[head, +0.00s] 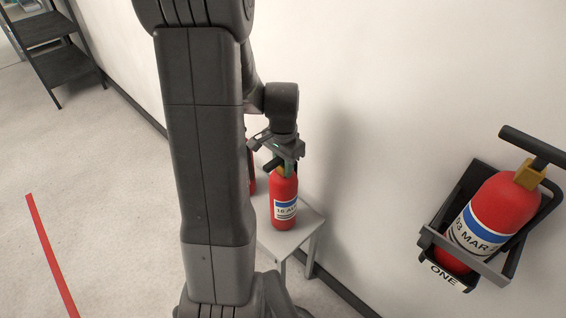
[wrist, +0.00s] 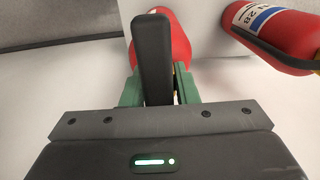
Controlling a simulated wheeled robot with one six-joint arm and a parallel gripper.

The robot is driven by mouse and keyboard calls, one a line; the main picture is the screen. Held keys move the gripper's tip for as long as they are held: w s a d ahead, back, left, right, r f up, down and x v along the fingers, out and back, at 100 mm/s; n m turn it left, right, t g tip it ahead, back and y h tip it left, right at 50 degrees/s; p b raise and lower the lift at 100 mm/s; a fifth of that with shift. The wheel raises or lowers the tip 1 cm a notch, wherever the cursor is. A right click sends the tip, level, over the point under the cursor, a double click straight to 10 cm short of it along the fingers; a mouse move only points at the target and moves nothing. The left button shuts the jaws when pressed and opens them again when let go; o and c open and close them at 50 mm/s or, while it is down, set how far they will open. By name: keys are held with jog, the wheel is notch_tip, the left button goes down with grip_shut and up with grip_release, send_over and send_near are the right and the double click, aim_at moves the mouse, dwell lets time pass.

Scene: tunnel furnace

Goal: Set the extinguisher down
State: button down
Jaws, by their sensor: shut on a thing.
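A red extinguisher (head: 286,192) with a white and blue label hangs upright below my gripper (head: 285,158) in the head view. My gripper is shut on its top, around the black handle (wrist: 153,58) seen between the green fingers in the wrist view. The extinguisher's red body (wrist: 176,42) shows behind that handle. Its base is over the top of a small pale table (head: 309,218); I cannot tell whether it touches.
A wall bracket (head: 440,242) marked ONE holds another red extinguisher (head: 503,207) at the right. The white wall (head: 390,90) runs close behind the table. A black shelf (head: 65,62) stands at far left. The floor at left is open, with a red line (head: 50,255).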

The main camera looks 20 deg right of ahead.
jog(key=c, duration=1.1)
grip_release()
jog(key=shift+f, duration=0.15)
notch_tip(320, 180, up, 12)
jog(key=shift+r+p, duration=0.2)
jog(key=shift+p, duration=0.6)
jog(key=shift+o, duration=0.3)
